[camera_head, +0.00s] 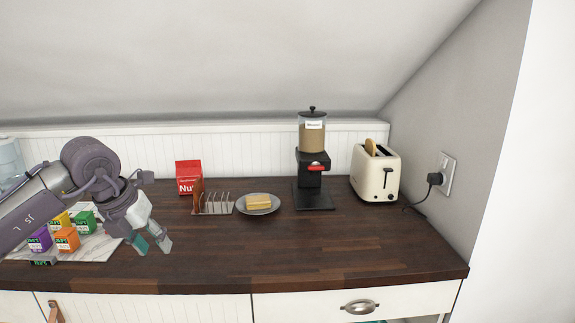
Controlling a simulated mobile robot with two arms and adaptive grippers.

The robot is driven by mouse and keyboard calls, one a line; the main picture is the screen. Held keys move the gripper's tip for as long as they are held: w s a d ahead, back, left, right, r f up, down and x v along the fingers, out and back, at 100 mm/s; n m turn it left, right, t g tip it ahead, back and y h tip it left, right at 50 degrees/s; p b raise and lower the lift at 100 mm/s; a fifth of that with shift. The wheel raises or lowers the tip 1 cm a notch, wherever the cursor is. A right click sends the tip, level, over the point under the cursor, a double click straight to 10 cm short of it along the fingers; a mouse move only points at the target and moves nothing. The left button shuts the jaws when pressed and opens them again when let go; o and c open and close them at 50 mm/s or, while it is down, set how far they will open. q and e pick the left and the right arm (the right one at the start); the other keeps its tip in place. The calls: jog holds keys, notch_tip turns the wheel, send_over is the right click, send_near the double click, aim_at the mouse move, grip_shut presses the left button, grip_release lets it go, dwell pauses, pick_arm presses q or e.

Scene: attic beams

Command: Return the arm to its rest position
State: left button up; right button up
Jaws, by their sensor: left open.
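My left arm comes in from the left edge. Its gripper (152,245) is open and empty, pointing down over the left part of the dark wooden counter (330,248). It is apart from the small coloured boxes to its left and the toast rack to its right. My right gripper does not show in the head view.
Small purple, orange, yellow and green boxes (66,239) are by my left arm on a pale marbled board (100,247). Behind stand a red carton (188,177), toast rack (218,208), butter plate (259,210), grinder (312,170) and cream toaster (376,178). The front centre is clear.

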pick_arm(q)
jog(key=w+d+f+n+h, duration=0.2)
jog(key=d+f+h, duration=0.4)
jog(key=d+f, duration=0.15)
jog(key=w+d+f+n+h, duration=0.2)
jog(key=d+f+h, duration=0.45)
jog(key=d, duration=0.25)
jog(key=s+a+f+n+t+y, duration=0.1)
jog(key=a+f+n+t+y, duration=0.3)
jog(key=f+n, duration=0.75)
jog(key=s+a+f+n+t+y, duration=0.15)
jog(key=a+f+n+t, duration=0.35)
jog(key=f, duration=1.1)
jog(key=s+a+f+n+g+y, duration=0.2)
jog(key=s+a+f+n+y, duration=0.15)
jog(key=s+f, duration=0.7)
jog(key=s+a+f+n+g+y, duration=0.2)
jog(key=s+f+n+y, duration=0.25)
jog(key=s+f, duration=0.6)
jog(key=s+f+n+g, duration=0.2)
jog(key=s+f+g, duration=0.2)
jog(key=s, duration=1.1)
jog(key=s+d+f+n+g, duration=0.1)
jog(key=s+f+n+g, duration=0.2)
jog(key=s+f, duration=0.5)
jog(key=s+g, duration=0.1)
jog(key=s, duration=0.7)
jog(key=shift+s+y, duration=0.15)
jog(key=shift+y, duration=0.25)
